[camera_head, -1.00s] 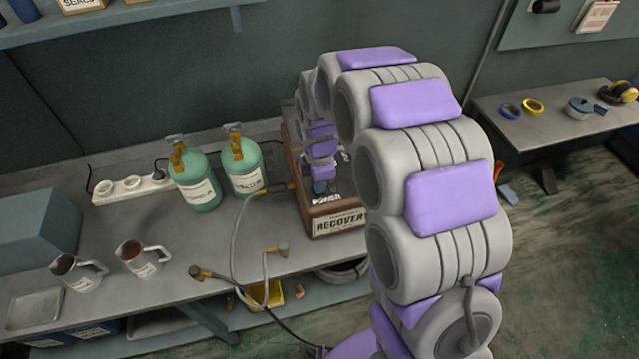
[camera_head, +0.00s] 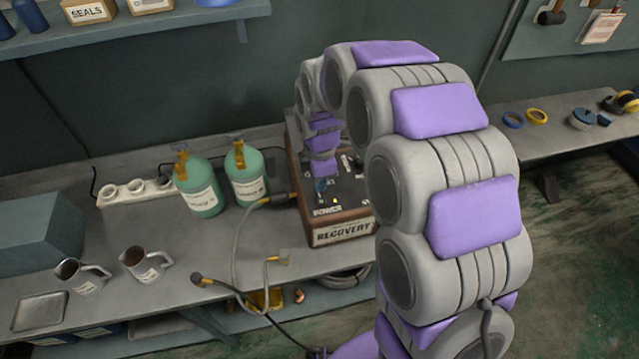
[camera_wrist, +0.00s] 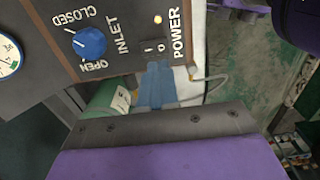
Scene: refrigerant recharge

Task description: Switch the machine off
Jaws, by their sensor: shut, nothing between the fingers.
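The recovery machine is a brown-edged box with a dark top panel, standing on the bench; its front label (camera_head: 342,231) reads RECOVERY. In the wrist view its panel (camera_wrist: 115,62) shows a pale lit lamp (camera_wrist: 157,19) beside the word POWER and a small power switch (camera_wrist: 153,48) marked I and O. Which way the switch is set is too small to tell. My gripper (camera_wrist: 157,70) has blue fingers, shut and empty, with the tips close to the switch; contact cannot be told. In the head view my gripper (camera_head: 321,187) is over the panel near POWER.
A blue INLET knob (camera_wrist: 89,43) sits beside the switch. Two green bottles, one left (camera_head: 201,198) and one right (camera_head: 246,185), stand left of the machine. A grey hose (camera_head: 236,235) runs along its left side. Metal jugs (camera_head: 145,262) stand on the bench's left part.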

